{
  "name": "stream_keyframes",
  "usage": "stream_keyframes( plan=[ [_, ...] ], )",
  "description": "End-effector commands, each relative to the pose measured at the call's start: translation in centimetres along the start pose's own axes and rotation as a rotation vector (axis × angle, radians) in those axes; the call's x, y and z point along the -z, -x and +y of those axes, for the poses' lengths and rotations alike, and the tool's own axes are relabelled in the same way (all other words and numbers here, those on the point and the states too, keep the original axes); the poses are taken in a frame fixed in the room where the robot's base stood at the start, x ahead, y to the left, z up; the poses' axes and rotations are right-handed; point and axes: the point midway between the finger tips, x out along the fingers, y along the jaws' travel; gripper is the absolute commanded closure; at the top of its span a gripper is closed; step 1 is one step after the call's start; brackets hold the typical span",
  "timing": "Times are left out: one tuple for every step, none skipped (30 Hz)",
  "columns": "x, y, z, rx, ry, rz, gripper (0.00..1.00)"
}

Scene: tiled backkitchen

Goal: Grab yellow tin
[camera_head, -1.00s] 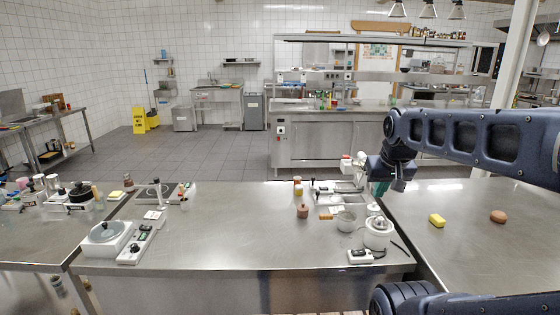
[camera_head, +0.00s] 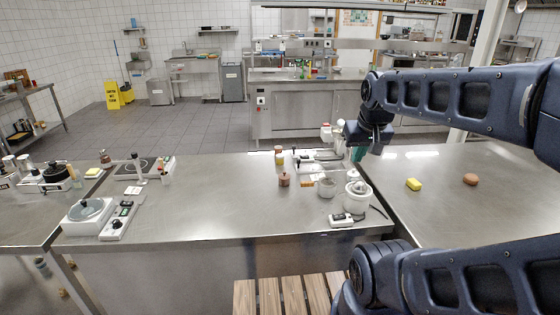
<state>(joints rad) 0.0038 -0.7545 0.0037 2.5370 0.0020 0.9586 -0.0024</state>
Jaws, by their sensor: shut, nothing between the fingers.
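A small yellow block-shaped thing (camera_head: 413,184) lies on the right steel table. My gripper (camera_head: 358,154) hangs from the end of my arm, small in view, above the back right of the middle table. It is shut and empty, to the left of the yellow block and to the right of the yellow jar. Its fingertips are hard to make out.
A brown round thing (camera_head: 471,179) lies right of the yellow block. A white juicer-like appliance (camera_head: 357,197), a metal pot (camera_head: 327,187) and a brown jar (camera_head: 284,180) stand on the middle table. A scale with a pan (camera_head: 87,212) is at left. The table's centre is clear.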

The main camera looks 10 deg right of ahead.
Motion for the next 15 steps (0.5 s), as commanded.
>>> stream_keyframes(
  plan=[
    [0.0, 0.0, 0.0, 0.0, 0.0, 0.0, 1.0],
    [0.0, 0.0, 0.0, 0.0, 0.0, 0.0, 1.0],
    [0.0, 0.0, 0.0, 0.0, 0.0, 0.0, 1.0],
    [0.0, 0.0, 0.0, 0.0, 0.0, 0.0, 1.0],
    [0.0, 0.0, 0.0, 0.0, 0.0, 0.0, 1.0],
    [0.01, 0.0, 0.0, 0.0, 0.0, 0.0, 1.0],
    [0.01, 0.0, 0.0, 0.0, 0.0, 0.0, 1.0],
    [0.01, 0.0, 0.0, 0.0, 0.0, 0.0, 1.0],
    [0.0, 0.0, 0.0, 0.0, 0.0, 0.0, 1.0],
    [0.01, 0.0, 0.0, 0.0, 0.0, 0.0, 1.0],
    [0.01, 0.0, 0.0, 0.0, 0.0, 0.0, 0.96],
    [0.01, 0.0, 0.0, 0.0, 0.0, 0.0, 0.88],
    [0.01, 0.0, 0.0, 0.0, 0.0, 0.0, 0.82],
    [0.01, 0.0, 0.0, 0.0, 0.0, 0.0, 0.76],
    [0.01, 0.0, 0.0, 0.0, 0.0, 0.0, 0.69]
  ],
)
